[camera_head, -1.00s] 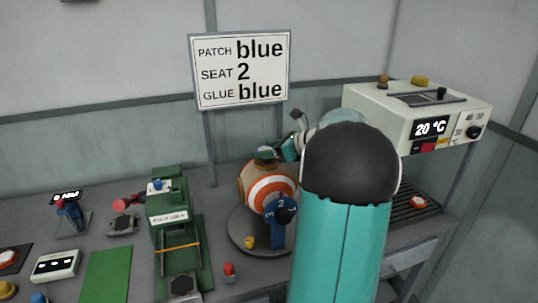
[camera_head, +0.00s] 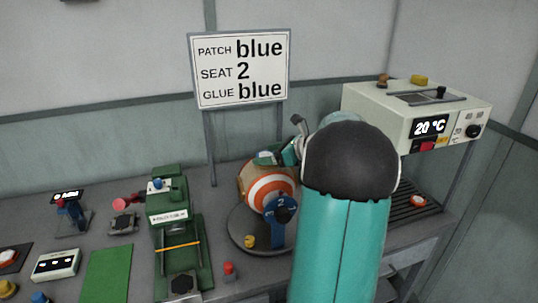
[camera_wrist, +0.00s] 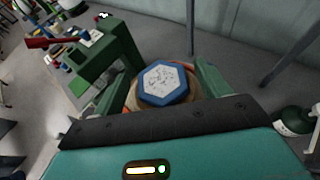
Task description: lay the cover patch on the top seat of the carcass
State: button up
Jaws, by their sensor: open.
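The cover patch (camera_wrist: 166,83), a blue-rimmed hexagon with a pale speckled middle, lies face up on the top of the carcass in the wrist view. The carcass (camera_head: 268,188) is a tan ball with orange and white rings, on a round grey base in the head view. My gripper (camera_wrist: 163,79) is open, with one green finger on each side of the patch and visible gaps between. In the head view my gripper (camera_head: 268,158) is at the top of the carcass; the patch is mostly hidden there. The seat under the patch is covered.
A sign (camera_head: 240,70) reads patch blue, seat 2, glue blue. A green press (camera_head: 170,225) stands close left of the carcass. A blue numbered marker (camera_head: 279,222) stands before it. A heater box (camera_head: 415,112) showing 20 °C is at right, partly behind my arm.

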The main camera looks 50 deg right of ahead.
jog(key=v, duration=1.2)
jog(key=w+a+n+g+y, duration=0.1)
jog(key=w+a+n+g, duration=0.15)
jog(key=a+n, duration=0.75)
jog(key=w+a+n+g, duration=0.1)
jog(key=a+n+g, duration=0.3)
jog(key=a, duration=1.3)
jog(key=s+a+f+n+h, duration=0.2)
jog(key=s+a+n, duration=0.3)
jog(key=a+n, duration=0.3)
jog(key=s+a+f+n+h, duration=0.2)
jog(key=s+a+n, duration=0.4)
jog(key=a+n, duration=0.2)
jog(key=n+g, duration=0.1)
jog(key=n, duration=0.1)
jog(key=shift+a+f+n+h, duration=0.25)
jog(key=shift+f+n+h, duration=0.15)
jog(key=c, duration=0.9)
jog(key=shift+d, duration=0.15)
